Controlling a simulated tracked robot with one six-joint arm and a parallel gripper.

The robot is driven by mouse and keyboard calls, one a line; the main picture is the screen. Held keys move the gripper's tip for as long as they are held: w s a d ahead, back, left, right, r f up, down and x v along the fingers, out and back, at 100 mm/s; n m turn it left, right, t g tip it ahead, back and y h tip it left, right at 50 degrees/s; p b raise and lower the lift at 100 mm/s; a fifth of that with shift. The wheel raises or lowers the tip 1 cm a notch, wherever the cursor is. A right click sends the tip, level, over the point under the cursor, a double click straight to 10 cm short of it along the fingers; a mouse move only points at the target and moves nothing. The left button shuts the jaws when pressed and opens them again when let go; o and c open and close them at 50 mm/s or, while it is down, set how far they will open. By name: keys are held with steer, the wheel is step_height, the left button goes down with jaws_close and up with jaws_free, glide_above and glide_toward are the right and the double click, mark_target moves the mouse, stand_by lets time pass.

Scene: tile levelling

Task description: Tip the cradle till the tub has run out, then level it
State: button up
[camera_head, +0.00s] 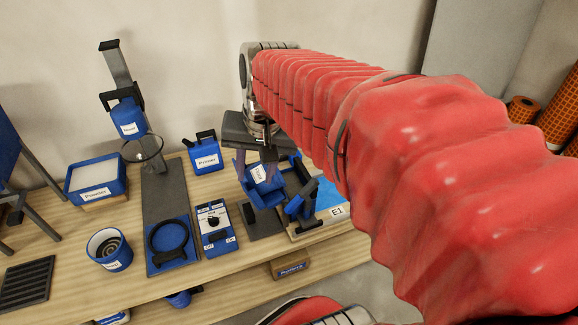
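A blue tub with a white label (266,177) sits tilted in the cradle at the middle of the table. The cradle stands on a dark grey base (263,222). The label is too small and slanted to read. My gripper (256,158) points down right at the top of the tub and cradle. Its fingertips are partly hidden against them, so I cannot tell whether it is closed on anything. The tub's inside and any contents are hidden. A board marked E1 (325,224) with a light blue surface lies just to the right, with blue and black parts standing over its left side.
A switch panel (216,226), a ring stand (168,243), a blue container labelled Primer (206,155), a cup (109,250) and a blue tray (96,180) stand to the left. A tall stand holds another blue container (127,117). My red arm covers the right side.

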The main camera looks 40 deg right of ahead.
steer(key=w+d+f+m+g+y, duration=0.1)
steer(key=w+d+f+m, duration=0.1)
steer(key=d+m, duration=0.3)
steer(key=w+d+f+m+g+y, duration=0.1)
steer(key=w+d+f+m, duration=0.1)
steer(key=d, duration=0.6)
steer(key=m+y, duration=0.2)
steer(key=m, duration=0.4)
glide_toward(311, 183)
steer(key=v, duration=0.3)
steer(key=shift+s+f, duration=0.15)
steer(key=shift+s, duration=0.05)
steer(key=x, duration=1.3)
steer(key=shift+w+a+f, duration=0.2)
steer(key=shift+w+f, duration=0.1)
jaws_close()
